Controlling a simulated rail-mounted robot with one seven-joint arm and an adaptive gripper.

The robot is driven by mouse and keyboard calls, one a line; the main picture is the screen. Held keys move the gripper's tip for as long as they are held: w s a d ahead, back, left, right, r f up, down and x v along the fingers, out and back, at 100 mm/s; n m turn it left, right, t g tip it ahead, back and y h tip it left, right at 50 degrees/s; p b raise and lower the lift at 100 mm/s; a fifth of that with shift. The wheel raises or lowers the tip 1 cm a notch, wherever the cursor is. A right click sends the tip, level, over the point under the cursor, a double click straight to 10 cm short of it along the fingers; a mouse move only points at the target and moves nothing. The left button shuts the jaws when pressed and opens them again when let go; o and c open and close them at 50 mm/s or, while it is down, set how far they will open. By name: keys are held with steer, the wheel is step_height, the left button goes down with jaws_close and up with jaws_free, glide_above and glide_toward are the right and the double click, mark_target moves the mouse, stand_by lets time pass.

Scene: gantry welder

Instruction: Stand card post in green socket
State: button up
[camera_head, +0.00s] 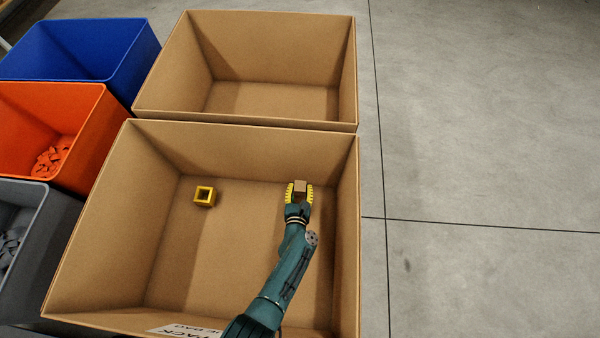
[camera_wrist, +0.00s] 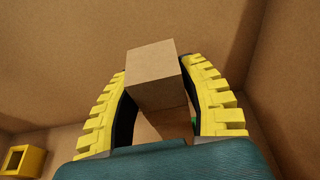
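The card post (camera_wrist: 154,75) is a plain brown block between the two yellow fingers of my gripper (camera_wrist: 160,85). The fingers touch it on both sides, so my gripper looks shut on it. In the head view the post (camera_head: 300,187) shows between the fingertips of my gripper (camera_head: 300,192), at the right side of the near cardboard box. A small patch of green (camera_wrist: 194,121), likely the green socket, shows beside the right finger. The rest of it is hidden, and I cannot tell whether the post is in it.
A yellow square socket (camera_head: 204,197) stands at the left of the near box (camera_head: 110,215); it also shows in the wrist view (camera_wrist: 22,161). The box's right wall is close to my gripper. An empty box stands behind; blue, orange and grey bins stand left.

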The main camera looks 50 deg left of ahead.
mark_target(299, 186)
steer(key=c, duration=0.6)
steer(key=o, duration=1.3)
steer(key=shift+c, duration=0.2)
steer(key=shift+r, duration=0.1)
step_height(299, 186, up, 4)
steer(key=shift+s+f, duration=0.15)
steer(key=shift+f, duration=0.1)
steer(key=shift+r, duration=3.15)
